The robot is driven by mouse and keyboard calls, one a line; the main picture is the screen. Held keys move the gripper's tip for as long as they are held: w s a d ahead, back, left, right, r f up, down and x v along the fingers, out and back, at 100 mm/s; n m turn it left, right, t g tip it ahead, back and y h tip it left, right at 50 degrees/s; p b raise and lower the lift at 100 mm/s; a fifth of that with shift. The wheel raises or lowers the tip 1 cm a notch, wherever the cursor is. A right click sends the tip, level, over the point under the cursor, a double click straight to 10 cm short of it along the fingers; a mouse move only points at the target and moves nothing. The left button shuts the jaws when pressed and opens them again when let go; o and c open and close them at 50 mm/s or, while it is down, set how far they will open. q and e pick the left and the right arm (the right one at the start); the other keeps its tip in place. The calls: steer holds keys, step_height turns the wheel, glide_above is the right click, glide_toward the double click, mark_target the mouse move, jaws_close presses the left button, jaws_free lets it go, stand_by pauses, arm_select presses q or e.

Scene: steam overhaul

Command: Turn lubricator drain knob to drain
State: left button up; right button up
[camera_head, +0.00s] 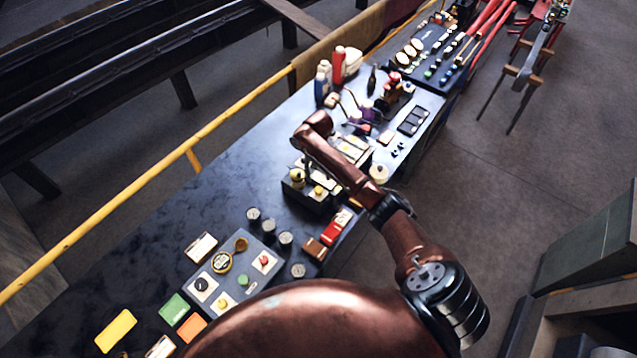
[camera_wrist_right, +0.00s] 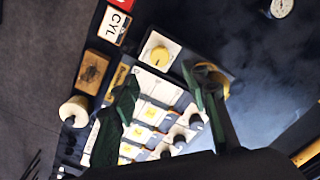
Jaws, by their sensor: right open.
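The lubricator is a dark box (camera_head: 312,203) on the bench in the head view, with yellow knobs on its top. A yellow knob (camera_wrist_right: 159,55) on a white square plate shows in the right wrist view, just beyond my fingertips; the frames do not show for sure that it is the drain knob. It seems to match the front yellow knob (camera_head: 318,190) in the head view. My right gripper (camera_wrist_right: 160,74) is open, its dark green fingers apart with nothing held. A brass-coloured knob (camera_wrist_right: 218,85) is partly hidden behind the right finger. My left gripper is out of view.
A red and white CYL block (camera_wrist_right: 115,25), a brown block (camera_wrist_right: 92,72) and a cream round knob (camera_wrist_right: 74,111) lie to the left in the wrist view. A control panel (camera_head: 240,262) and several dark cylinders stand nearer on the bench. A yellow rail (camera_head: 150,183) runs along the bench.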

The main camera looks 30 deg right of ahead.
steer(key=shift+r, duration=1.5)
steer(key=shift+f, duration=0.1)
